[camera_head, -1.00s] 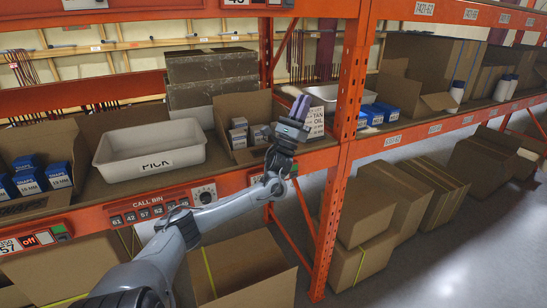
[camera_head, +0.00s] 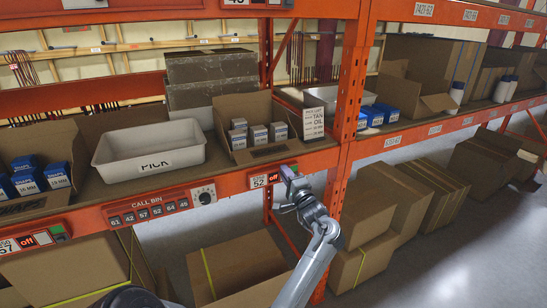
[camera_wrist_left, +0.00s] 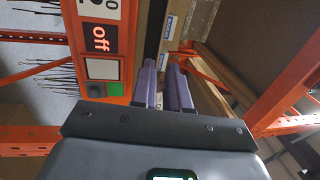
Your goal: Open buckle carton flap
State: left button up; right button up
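An open cardboard carton (camera_head: 226,108) stands on the shelf right of the white bin, with several small grey-and-white boxes (camera_head: 258,136) inside. I take it for the buckle carton, but no name is readable on it. Its front flap (camera_head: 270,153) appears folded outward at the shelf edge. My right gripper is not visible.
Cartons (camera_head: 238,265) stand below.

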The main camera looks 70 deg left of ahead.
aim_at(273, 155)
pick_arm(q)
jog(key=p+x, duration=0.1)
jog(key=x, duration=0.9)
grip_shut()
jog(key=shift+p, duration=0.3)
dwell(1.1)
